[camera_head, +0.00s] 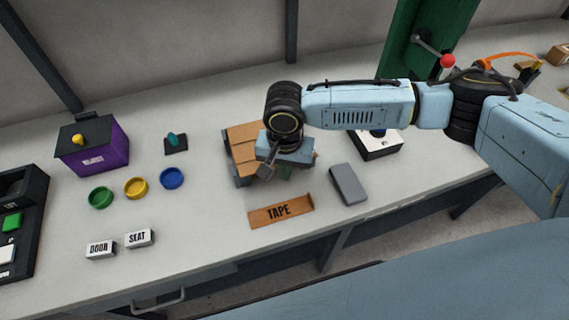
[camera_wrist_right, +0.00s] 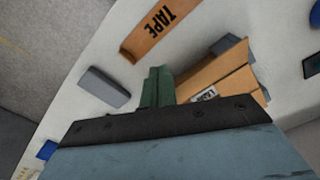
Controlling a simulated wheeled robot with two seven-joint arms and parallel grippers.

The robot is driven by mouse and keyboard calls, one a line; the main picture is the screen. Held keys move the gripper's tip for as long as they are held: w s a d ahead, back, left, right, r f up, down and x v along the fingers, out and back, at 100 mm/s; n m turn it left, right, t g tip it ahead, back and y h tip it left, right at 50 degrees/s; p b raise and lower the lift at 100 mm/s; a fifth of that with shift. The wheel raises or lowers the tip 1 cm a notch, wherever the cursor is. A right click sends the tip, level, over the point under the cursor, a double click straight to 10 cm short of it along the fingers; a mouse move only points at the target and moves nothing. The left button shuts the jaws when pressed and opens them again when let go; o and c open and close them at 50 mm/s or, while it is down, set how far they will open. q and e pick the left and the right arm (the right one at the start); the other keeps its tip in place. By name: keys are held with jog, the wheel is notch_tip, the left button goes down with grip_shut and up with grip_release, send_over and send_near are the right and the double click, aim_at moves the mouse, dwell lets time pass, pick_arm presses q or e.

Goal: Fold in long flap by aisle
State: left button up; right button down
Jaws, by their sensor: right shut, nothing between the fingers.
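A small cardboard box (camera_head: 243,153) with tan flaps stands on the bench, partly hidden under my right arm. In the right wrist view the box (camera_wrist_right: 222,75) shows to the right of the fingers, with tan flap panels and a white label on its side. My right gripper (camera_head: 286,173) is over the near right part of the box, its green fingers pointing down. In the right wrist view the shut fingers (camera_wrist_right: 157,75) are empty, beside the box's labelled side. I cannot tell whether they touch it. The flap nearest the gripper is mostly hidden in the head view. My left gripper is out of view.
An orange-brown TAPE strip (camera_head: 281,211) and a grey block (camera_head: 348,184) lie in front of the box. Blue (camera_head: 172,179), yellow (camera_head: 136,188) and green (camera_head: 101,198) rings and a purple bin (camera_head: 93,150) stand left. Bench between rings and box is clear.

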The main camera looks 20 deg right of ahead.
jog(key=shift+f, duration=0.1)
jog(key=shift+f, duration=0.8)
jog(key=shift+w, duration=0.1)
